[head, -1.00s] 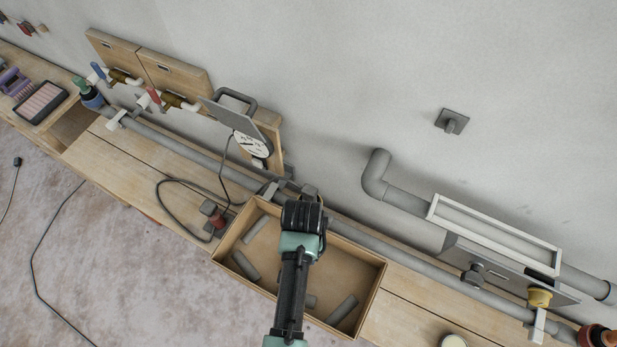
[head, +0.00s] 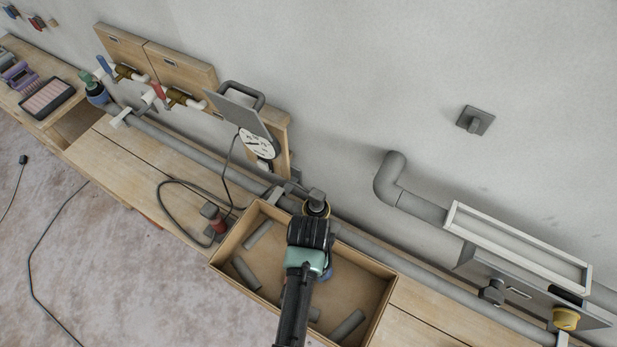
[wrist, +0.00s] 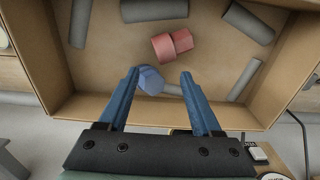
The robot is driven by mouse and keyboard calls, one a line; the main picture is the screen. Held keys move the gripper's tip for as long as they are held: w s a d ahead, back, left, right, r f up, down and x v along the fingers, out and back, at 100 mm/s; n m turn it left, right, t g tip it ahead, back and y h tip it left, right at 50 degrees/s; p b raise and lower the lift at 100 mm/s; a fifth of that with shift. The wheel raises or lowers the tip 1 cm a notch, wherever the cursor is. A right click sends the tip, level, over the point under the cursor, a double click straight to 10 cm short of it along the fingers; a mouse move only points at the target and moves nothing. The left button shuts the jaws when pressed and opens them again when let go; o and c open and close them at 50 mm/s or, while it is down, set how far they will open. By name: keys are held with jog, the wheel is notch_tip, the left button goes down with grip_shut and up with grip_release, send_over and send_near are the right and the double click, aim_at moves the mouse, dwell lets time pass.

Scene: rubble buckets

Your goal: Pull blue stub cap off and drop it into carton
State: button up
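The carton (head: 366,283) is an open cardboard box below the pipe, and it fills most of the wrist view (wrist: 95,108). My gripper (wrist: 160,75) is over the carton, pointing down into it, with its two blue fingers spread apart. The blue stub cap (wrist: 151,80) shows between the fingers, close to the left fingertip. A gap separates it from the right finger; I cannot tell whether it touches the left one or how high it is. In the head view my wrist hides most of the fingers. A grey stub (head: 317,204) with a tan ring stands behind my wrist.
Several grey pipe pieces (head: 245,272) and a red piece (wrist: 172,44) lie in the carton. A long grey pipe (head: 430,273) runs behind it along the wooden bench. A cable and a small red-and-grey fitting (head: 216,220) lie to the left.

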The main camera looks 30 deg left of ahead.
jog(key=shift+o, duration=0.2)
notch_tip(320, 180, up, 13)
dwell(0.6)
dwell(0.4)
jog(key=w+d+r+t+y+b, duration=0.2)
jog(key=w+r+t+b, duration=0.4)
jog(key=w+r+t, duration=1.1)
jog(key=w+d+r+t+b, duration=0.1)
jog(key=d+r, duration=0.1)
jog(key=r, duration=0.6)
jog(key=w+d+r, duration=0.1)
jog(key=d+r, duration=0.1)
jog(key=r, duration=0.7)
jog(key=s+d+r+t+h+b, duration=0.1)
jog(key=s+r+t, duration=0.3)
jog(key=r, duration=0.5)
jog(key=s+d+r+t+h+b, duration=0.1)
jog(key=s+d+r+t, duration=0.3)
jog(key=s+r, duration=0.5)
jog(key=shift+r+t+b, duration=0.5)
jog(key=shift+r+t, duration=0.2)
jog(key=shift+r, duration=0.05)
